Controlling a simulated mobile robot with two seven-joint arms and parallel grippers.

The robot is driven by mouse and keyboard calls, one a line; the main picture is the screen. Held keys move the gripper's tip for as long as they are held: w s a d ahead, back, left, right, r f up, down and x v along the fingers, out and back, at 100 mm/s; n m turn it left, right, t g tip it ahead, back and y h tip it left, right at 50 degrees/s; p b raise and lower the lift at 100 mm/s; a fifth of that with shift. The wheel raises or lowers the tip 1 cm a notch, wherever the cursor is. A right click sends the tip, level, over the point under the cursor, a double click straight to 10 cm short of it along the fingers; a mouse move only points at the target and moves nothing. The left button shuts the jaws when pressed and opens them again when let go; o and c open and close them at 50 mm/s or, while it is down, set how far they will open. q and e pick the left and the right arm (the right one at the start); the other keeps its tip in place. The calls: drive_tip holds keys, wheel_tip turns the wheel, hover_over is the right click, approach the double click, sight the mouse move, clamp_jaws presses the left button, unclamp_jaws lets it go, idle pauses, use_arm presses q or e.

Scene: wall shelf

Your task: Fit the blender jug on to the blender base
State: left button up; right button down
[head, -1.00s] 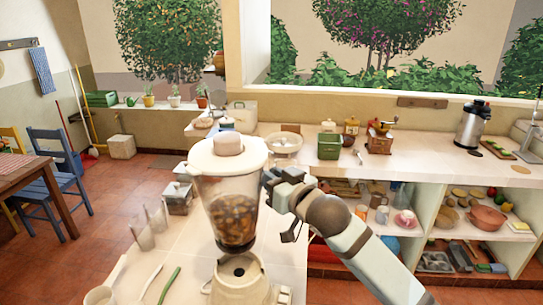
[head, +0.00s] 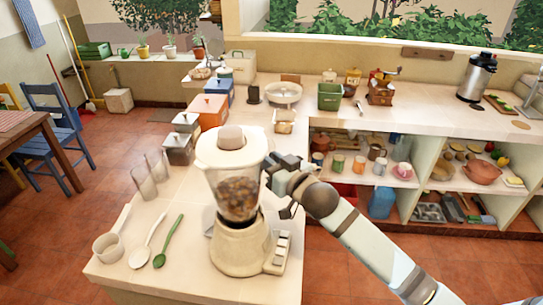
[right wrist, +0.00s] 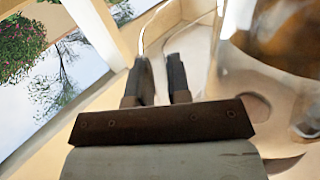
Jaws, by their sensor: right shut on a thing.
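The blender jug (head: 238,197), clear with brown contents and a cream lid (head: 232,147), is upright above the cream blender base (head: 240,248) on the near counter. Its bottom meets the base's top collar in the head view; I cannot tell whether it is fully seated. My right gripper (head: 270,172) is at the jug's right side, shut on its handle. In the right wrist view the two fingers (right wrist: 162,78) are close together at the clear handle, with the jug (right wrist: 272,75) at the right. My left gripper is not in view.
Canisters (head: 208,110) stand behind the jug. An open shelf (head: 425,200) is at the right.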

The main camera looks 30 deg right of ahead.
drive_tip(key=c, duration=1.1)
unclamp_jaws()
drive_tip(key=shift+s, duration=0.1)
drive_tip(key=s, duration=0.4)
drive_tip(key=s+d+b, duration=0.1)
drive_tip(key=s, duration=0.3)
drive_tip(key=s+d+b, duration=0.1)
drive_tip(key=s, duration=0.2)
drive_tip(key=shift+s+d, duration=0.2)
drive_tip(key=shift+s, duration=0.2)
